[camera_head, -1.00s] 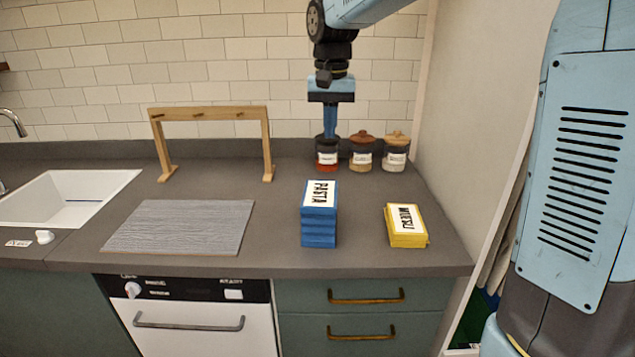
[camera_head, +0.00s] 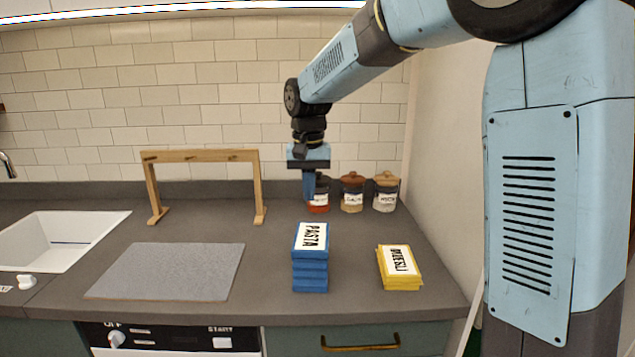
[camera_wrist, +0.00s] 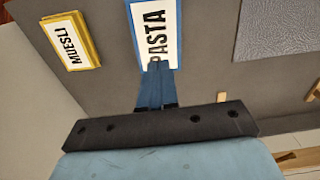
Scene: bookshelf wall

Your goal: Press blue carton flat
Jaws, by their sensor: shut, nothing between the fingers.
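The blue carton (camera_head: 310,270), labelled PASTA on its white top panel, stands on the grey counter with ridged, creased sides. It also shows in the wrist view (camera_wrist: 131,32), partly covered by my fingers. My gripper (camera_head: 309,197) points down, shut and empty, a little above and behind the carton in the head view. In the wrist view the blue fingertips (camera_wrist: 158,68) are together and overlap the lower end of the PASTA label. A gap shows between the fingers and the carton in the head view; contact is not seen.
A low yellow MUESLI carton (camera_head: 399,268) lies right of the blue one. Several lidded jars (camera_head: 352,194) stand behind, close to my gripper in the picture. A wooden rack (camera_head: 202,157), a grey mat (camera_head: 170,272) and a white sink (camera_head: 60,240) are left.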

